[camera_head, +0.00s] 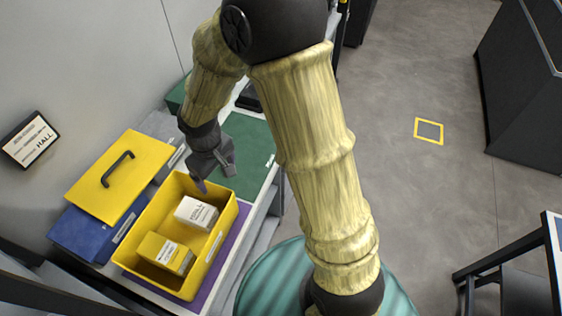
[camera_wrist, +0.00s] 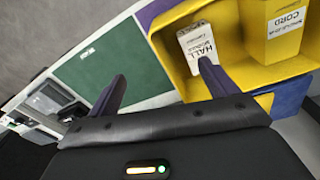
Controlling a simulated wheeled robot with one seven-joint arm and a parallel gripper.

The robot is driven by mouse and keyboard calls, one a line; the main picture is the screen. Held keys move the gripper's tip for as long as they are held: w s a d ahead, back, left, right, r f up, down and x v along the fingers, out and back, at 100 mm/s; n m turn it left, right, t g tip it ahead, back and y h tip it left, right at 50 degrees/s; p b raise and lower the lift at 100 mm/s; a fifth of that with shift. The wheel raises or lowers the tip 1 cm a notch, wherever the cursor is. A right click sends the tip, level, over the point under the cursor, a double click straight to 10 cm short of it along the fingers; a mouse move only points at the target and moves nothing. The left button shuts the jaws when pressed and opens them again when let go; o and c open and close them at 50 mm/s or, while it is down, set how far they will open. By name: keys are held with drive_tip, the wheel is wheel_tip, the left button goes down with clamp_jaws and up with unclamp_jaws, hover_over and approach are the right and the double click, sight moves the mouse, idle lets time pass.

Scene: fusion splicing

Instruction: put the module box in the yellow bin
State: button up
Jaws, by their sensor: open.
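The yellow bin (camera_head: 160,283) stands open on the bench at left in the head view. In the wrist view the white box (camera_wrist: 198,42) carries a HALL label and the yellow box (camera_wrist: 272,32) a CORD label. The white box looks to be the module box, though its small print is hard to read. My gripper (camera_head: 216,180) is open and empty, above the bin's far end. In the wrist view its fingers (camera_wrist: 163,72) are spread, with nothing between them.
A purple mat (camera_head: 236,238) lies under the bin. A green mat (camera_head: 251,142) beyond it is largely bare. A HALL sign (camera_head: 30,140) is on the left.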

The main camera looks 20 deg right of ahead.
drive_tip(key=s+d+r+m+t, duration=0.1)
drive_tip(key=s+d+r+m, duration=0.2)
drive_tip(key=d, duration=0.4)
drive_tip(key=s+d+r+m+t, duration=0.1)
drive_tip(key=s+d+r+m, duration=0.2)
drive_tip(key=d, duration=0.5)
drive_tip(key=shift+s+d+r+m, duration=0.3)
drive_tip(key=shift+s+m, duration=0.2)
drive_tip(key=shift+s, duration=0.35)
